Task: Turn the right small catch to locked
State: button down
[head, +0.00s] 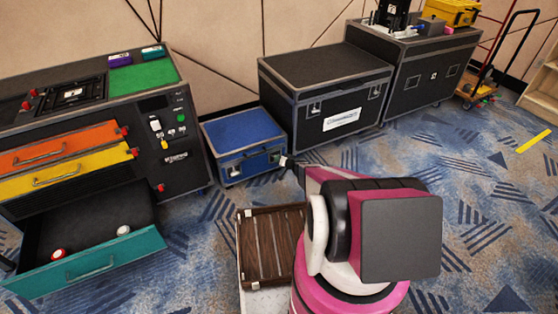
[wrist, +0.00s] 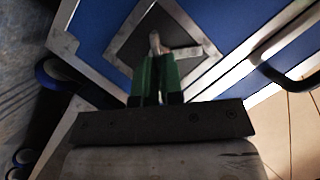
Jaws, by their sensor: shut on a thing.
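The low blue case (head: 243,128) stands on the carpet between the drawer cabinet and a larger black case. Its right small catch (wrist: 183,51) is a metal lever on a dark diamond-shaped plate (wrist: 135,48), set in the blue front panel in the wrist view. My gripper (wrist: 157,62) has green fingers, close together and shut on the catch's lever. The left small catch (head: 233,171) shows on the same front.
The black case (head: 325,90) stands close to the right of the blue case. The drawer cabinet (head: 90,130) is at the left, with its teal drawer (head: 90,262) pulled out. A brown slatted crate (head: 268,245) lies near my base.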

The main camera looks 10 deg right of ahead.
jog(key=c, duration=1.3)
grip_release()
jog(key=shift+o, duration=0.2)
jog(key=shift+s+d, duration=0.1)
jog(key=v, duration=0.7)
jog(key=shift+s+d, duration=0.1)
